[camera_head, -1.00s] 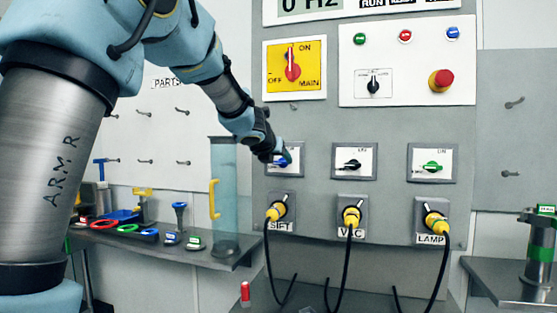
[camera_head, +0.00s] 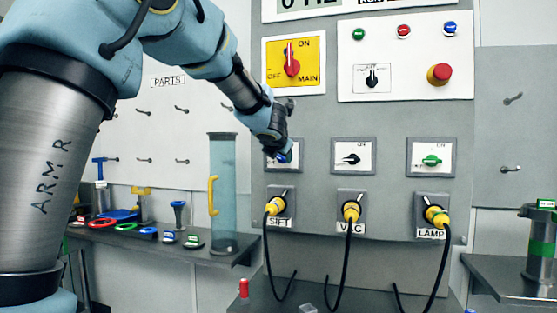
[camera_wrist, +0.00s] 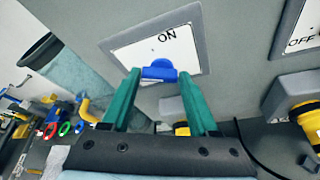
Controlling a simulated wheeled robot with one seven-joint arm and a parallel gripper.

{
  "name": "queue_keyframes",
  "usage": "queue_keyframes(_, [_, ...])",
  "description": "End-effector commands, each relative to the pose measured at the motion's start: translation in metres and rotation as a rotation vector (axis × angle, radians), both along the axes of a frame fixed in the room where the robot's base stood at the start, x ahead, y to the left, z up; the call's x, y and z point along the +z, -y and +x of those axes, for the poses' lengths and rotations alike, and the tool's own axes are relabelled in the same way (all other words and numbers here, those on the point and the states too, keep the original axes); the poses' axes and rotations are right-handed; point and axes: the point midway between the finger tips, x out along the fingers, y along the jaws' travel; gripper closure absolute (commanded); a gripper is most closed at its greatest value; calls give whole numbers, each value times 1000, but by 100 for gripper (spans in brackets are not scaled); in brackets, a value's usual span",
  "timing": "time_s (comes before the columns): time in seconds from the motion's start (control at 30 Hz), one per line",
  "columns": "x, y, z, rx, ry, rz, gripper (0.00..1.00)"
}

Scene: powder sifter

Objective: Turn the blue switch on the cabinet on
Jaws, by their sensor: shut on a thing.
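The blue switch (camera_head: 283,157) is on a small white plate, the leftmost of three switch plates in a row on the grey cabinet (camera_head: 320,230). My gripper (camera_head: 285,152) is at this switch and covers much of its plate in the head view. In the wrist view the blue switch (camera_wrist: 160,70) lies between the tips of my two green fingers (camera_wrist: 160,76), which are shut on it. The plate (camera_wrist: 185,45) shows the word ON near its upper edge. I cannot tell for sure which mark the switch handle points to.
Black switch (camera_head: 351,159) and green switch (camera_head: 431,160) sit to the right. Yellow plugs with black cables, including the SIFT plug (camera_head: 272,207), are below. A clear cylinder with a yellow handle (camera_head: 213,196) stands on the left shelf. A red main switch (camera_head: 291,62) is above.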

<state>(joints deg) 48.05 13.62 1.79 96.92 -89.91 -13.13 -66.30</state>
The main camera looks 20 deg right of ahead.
Motion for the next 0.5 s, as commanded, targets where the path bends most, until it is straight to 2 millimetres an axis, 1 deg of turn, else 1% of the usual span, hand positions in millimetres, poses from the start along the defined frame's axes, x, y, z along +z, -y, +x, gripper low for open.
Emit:
queue_keyframes(0.03, [-3,3,-3,-7,29,32,95])
queue_keyframes(0.5, [-9,8,-7,-6,333,358,95])
